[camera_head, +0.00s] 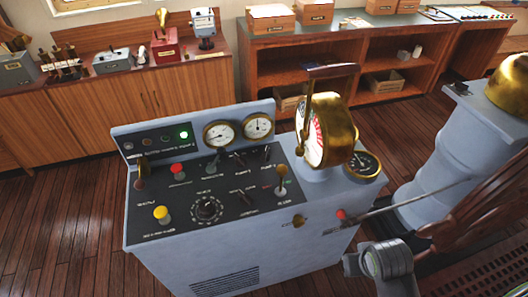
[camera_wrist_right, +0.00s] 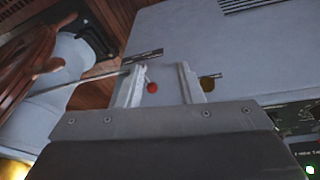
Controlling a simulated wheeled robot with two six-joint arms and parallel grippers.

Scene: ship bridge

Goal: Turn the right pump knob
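The blue-grey console (camera_head: 230,250) has a black sloping panel with several knobs and levers. On its front face are a red knob (camera_head: 340,214) and a brass fitting (camera_head: 299,221); I cannot tell which is the pump knob. In the right wrist view, the red knob (camera_wrist_right: 152,87) shows between the fingers of my open right gripper (camera_wrist_right: 160,70), and the brass fitting (camera_wrist_right: 207,83) lies just outside the right-hand finger. I cannot tell whether the fingers touch anything. In the head view, my right wrist is at lower right. My left gripper is out of view.
A brass telegraph dial (camera_head: 325,130) stands on the console. A thin rod (camera_head: 410,203) runs from near the red knob toward a blue-grey pedestal (camera_head: 435,185) and wooden wheel at right. Wooden cabinets (camera_head: 120,105) line the back. Floor at left is clear.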

